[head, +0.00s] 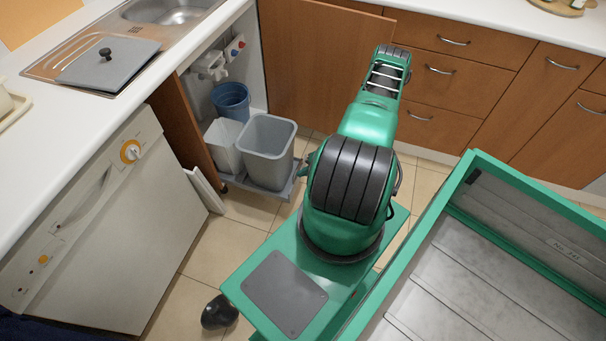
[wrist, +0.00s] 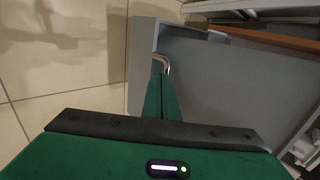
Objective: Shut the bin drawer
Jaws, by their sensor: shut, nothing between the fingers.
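The bin drawer (head: 284,188) is a low grey pull-out tray under the sink. In the head view it stands out from the open cabinet, with a large grey bin (head: 266,150), a lighter grey bin (head: 224,146) and a blue bin (head: 231,101). My gripper (wrist: 163,88) shows in the wrist view, its green fingers together and empty. A broad grey surface (wrist: 235,85) lies beside and beyond the fingers; I cannot tell which part it is, nor whether they touch it. A small curved metal piece shows at the fingertips.
Open brown cabinet doors flank the bins, left (head: 180,125) and right (head: 318,65). A white appliance (head: 110,225) stands at left, with a white panel (head: 205,191) by the left door. Tiled floor (head: 236,235) is clear before the drawer.

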